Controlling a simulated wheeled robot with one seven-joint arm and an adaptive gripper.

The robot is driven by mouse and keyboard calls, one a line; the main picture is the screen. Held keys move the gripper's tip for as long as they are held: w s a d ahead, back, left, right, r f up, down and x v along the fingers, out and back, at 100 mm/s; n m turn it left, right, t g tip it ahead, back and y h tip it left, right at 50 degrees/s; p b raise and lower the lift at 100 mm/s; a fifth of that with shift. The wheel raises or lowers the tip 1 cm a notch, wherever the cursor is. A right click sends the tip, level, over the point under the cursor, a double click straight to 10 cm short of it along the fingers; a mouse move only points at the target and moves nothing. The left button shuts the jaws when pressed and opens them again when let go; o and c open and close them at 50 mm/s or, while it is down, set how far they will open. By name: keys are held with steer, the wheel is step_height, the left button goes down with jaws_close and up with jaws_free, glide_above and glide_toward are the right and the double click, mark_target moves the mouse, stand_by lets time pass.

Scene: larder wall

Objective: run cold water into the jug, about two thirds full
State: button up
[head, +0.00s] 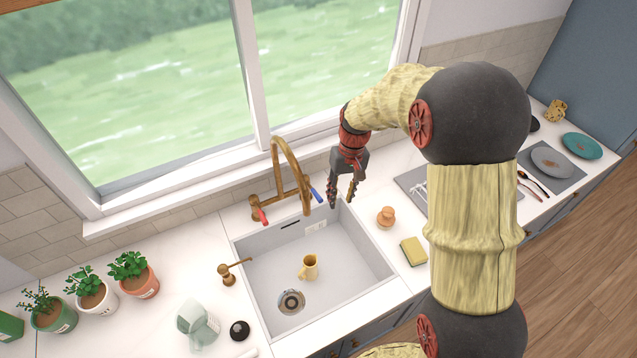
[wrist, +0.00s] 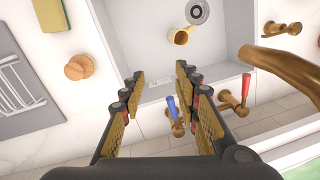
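A small yellow vessel with a handle (head: 309,268), which looks like the jug, stands in the white sink (head: 350,262) near the drain; it also shows in the wrist view (wrist: 180,37). Its contents cannot be made out. A brass tap (head: 276,165) arches at the back of the sink, with a blue lever (head: 316,194) on the right and a red lever (head: 262,216) on the left. No water stream shows. My gripper (head: 342,196) is open and empty, just right of the blue lever. In the wrist view the blue lever (wrist: 173,107) appears between my fingers, apparently untouched.
A brass dispenser (head: 232,270), a translucent container (head: 197,324) and potted plants (head: 134,274) stand left of the sink. A wooden-topped item (head: 386,217) and a yellow sponge (head: 413,251) lie to the right. The window wall is close behind the tap.

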steer(key=n+p, duration=0.2)
steer(key=p, duration=0.2)
glide_above(318, 195)
steer(key=d, duration=0.2)
step_height(318, 195, down, 5)
steer(key=shift+y, duration=0.4)
steer(key=f, duration=0.2)
steer(key=a+f+p, duration=0.1)
steer(key=f, duration=0.4)
steer(key=shift+w+a+f, duration=0.1)
steer(key=shift+a, duration=0.3)
steer(key=shift+c, duration=1.2)
jaws_close()
